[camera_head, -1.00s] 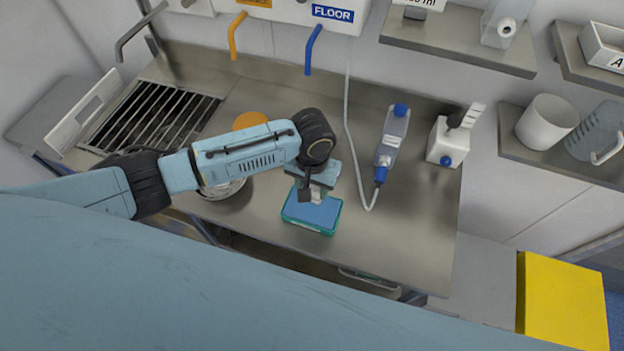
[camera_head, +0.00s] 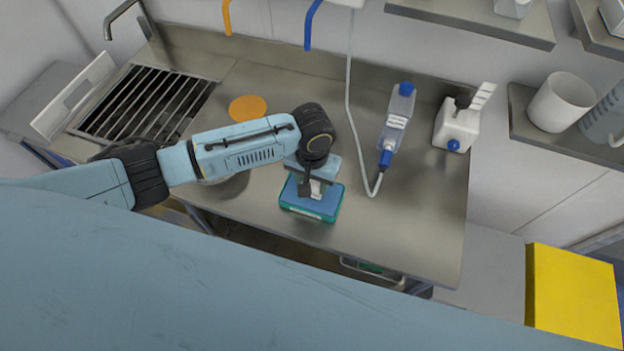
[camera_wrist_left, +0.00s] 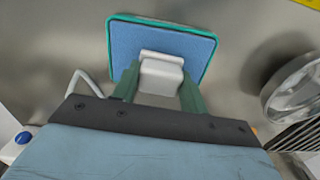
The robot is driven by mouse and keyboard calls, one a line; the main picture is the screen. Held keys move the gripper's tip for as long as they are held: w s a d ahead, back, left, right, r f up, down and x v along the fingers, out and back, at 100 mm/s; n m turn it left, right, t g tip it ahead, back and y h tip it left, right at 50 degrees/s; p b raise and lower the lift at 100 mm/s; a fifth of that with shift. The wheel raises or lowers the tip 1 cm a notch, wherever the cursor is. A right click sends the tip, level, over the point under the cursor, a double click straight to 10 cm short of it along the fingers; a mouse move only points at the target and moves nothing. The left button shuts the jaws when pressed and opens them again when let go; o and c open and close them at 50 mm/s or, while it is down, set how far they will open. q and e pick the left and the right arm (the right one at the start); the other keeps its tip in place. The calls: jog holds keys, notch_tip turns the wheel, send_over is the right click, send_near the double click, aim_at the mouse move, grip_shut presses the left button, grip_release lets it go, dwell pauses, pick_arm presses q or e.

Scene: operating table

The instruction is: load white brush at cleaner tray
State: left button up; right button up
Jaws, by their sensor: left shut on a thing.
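The cleaner tray (camera_head: 291,201) is a shallow teal tray with a flat blue inside, near the front edge of the steel counter. It also shows in the left wrist view (camera_wrist_left: 126,42). My left gripper (camera_head: 313,187) is over the tray, pointing down. In the left wrist view its green fingers (camera_wrist_left: 160,88) are shut on a white blocky piece, the white brush (camera_wrist_left: 162,72). The brush is over the blue inside; I cannot tell whether it touches it. Its underside is hidden. My right gripper is not in view.
A blue-capped bottle (camera_head: 398,120) with a white hose and a white container (camera_head: 457,127) stand right of the tray. An orange disc (camera_head: 248,108) and a sink grate (camera_head: 150,105) lie left. Counter (camera_head: 425,215) right of the tray is clear.

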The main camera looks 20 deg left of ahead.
aim_at(312, 182)
pick_arm(q)
jog(key=shift+f, duration=0.45)
dwell(0.8)
jog(key=shift+s+f, duration=0.1)
jog(key=shift+f, duration=0.05)
dwell(2.0)
jog(key=shift+p, duration=0.3)
notch_tip(312, 182, up, 5)
jog(key=p, duration=0.5)
jog(key=shift+f, duration=0.15)
jog(key=shift+r+p, duration=0.3)
jog(key=shift+p, duration=0.05)
jog(key=shift+r, duration=0.95)
